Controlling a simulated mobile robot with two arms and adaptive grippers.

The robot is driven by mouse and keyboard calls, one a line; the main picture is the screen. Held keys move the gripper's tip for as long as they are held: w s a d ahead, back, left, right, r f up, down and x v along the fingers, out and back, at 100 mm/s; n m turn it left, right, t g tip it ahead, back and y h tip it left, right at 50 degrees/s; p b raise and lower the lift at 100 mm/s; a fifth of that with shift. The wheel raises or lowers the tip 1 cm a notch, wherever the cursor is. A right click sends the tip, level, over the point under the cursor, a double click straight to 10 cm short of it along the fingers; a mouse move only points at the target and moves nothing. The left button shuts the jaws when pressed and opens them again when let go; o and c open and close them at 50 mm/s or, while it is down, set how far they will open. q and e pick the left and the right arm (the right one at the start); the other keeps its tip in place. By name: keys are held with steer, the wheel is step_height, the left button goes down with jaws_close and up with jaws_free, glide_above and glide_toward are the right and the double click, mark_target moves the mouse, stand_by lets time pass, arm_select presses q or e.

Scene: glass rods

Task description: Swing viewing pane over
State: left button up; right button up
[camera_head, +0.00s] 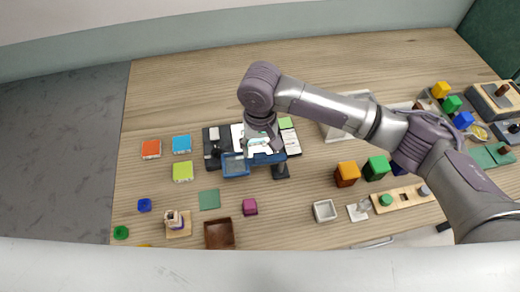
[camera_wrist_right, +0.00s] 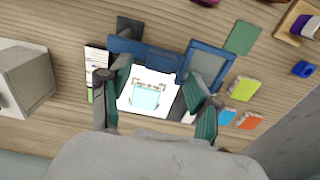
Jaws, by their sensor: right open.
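The viewing pane, a blue-framed dark translucent panel (camera_head: 236,167), lies beside a bright white lit plate in the head view. It also shows in the right wrist view (camera_wrist_right: 207,68), to the right of the lit plate (camera_wrist_right: 128,99) and joined to or touching a blue bar (camera_wrist_right: 146,52). A pale cyan glass-like piece (camera_wrist_right: 146,97) rests on the lit plate. My right gripper (camera_head: 262,145) is over the plate, its two fingers (camera_wrist_right: 156,78) spread either side of it and holding nothing. Finger contact with the pane's frame cannot be told. My left gripper is not in view.
Orange, blue and lime tiles (camera_head: 182,171) lie left of the device. A brown tray (camera_head: 219,236) and a magenta block (camera_head: 250,207) are nearer the front. Colored blocks (camera_head: 347,173) and a white box (camera_head: 333,131) are to the right. Bare wood shows at the back left.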

mark_target(260, 155)
steer(key=shift+f, duration=1.75)
jaws_close()
